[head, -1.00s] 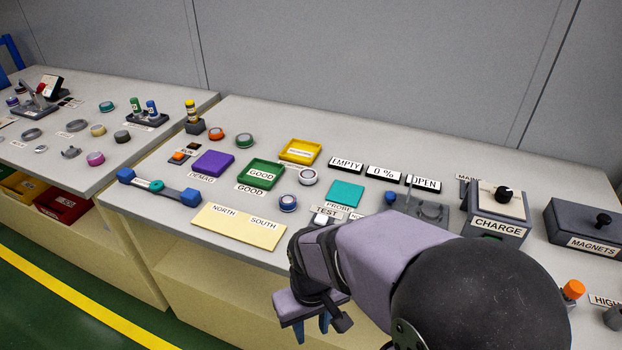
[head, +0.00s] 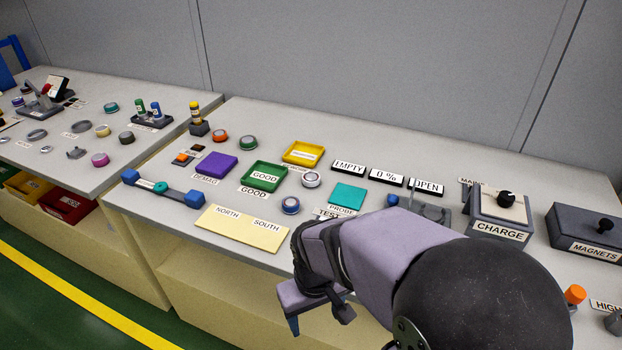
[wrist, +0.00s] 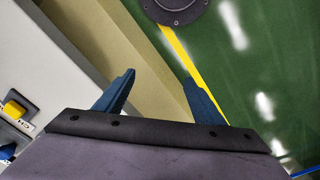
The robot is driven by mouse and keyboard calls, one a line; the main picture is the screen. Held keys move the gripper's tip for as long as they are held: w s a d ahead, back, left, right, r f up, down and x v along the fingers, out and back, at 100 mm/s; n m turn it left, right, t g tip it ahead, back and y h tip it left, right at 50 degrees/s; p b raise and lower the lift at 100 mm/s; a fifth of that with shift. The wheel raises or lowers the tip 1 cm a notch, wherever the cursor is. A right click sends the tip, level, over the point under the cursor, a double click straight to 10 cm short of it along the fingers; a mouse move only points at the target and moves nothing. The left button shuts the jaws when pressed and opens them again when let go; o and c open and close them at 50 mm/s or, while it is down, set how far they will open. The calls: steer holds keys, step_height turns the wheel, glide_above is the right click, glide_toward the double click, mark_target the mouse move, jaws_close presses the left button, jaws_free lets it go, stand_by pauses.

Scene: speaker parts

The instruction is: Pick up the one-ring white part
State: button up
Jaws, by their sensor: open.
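A small round white part (head: 311,179) sits on the near table, just right of the green GOOD tray (head: 264,176). How many rings it has is too small to tell. My gripper (head: 293,326) is in front of the table's front edge, to the lower left of my arm, well apart from the white part. In the wrist view my gripper (wrist: 158,82) is open, with two blue fingers apart and nothing between them. That view shows the floor and the table front, not the white part.
A blue round part (head: 290,205) sits near the white part. Orange (head: 220,136) and green (head: 248,142) round parts lie behind the purple pad (head: 215,164). A teal pad (head: 348,195) lies to the right. The cream NORTH/SOUTH plate (head: 241,228) is near the front edge.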

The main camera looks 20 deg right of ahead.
steer(key=w+d+r+p, duration=0.2)
steer(key=w+r, duration=0.1)
steer(key=w, duration=0.3)
steer(key=w+d+r+t+p, duration=0.1)
steer(key=w+r, duration=0.2)
steer(key=w, duration=0.3)
steer(key=w+d+r+t+p, duration=0.1)
steer(key=w+d+r+p, duration=0.1)
steer(key=w, duration=0.4)
steer(key=shift+d+r+m+p, duration=0.3)
steer(key=shift+d+r+p, duration=0.05)
steer(key=shift+r, duration=0.1)
steer(key=w+d+r+t+p, duration=0.1)
steer(key=w+d+p, duration=0.1)
steer(key=w, duration=0.3)
steer(key=w+d+r+p, duration=0.1)
steer(key=w+d, duration=0.2)
steer(key=w, duration=0.2)
steer(key=t+p, duration=0.1)
steer(key=p, duration=0.2)
glide_toward(311, 176)
steer(key=f, duration=0.1)
steer(key=shift+m, duration=0.3)
steer(key=shift+p+x, duration=1.25)
steer(key=shift+x, duration=2.5)
steer(key=shift+r, duration=0.1)
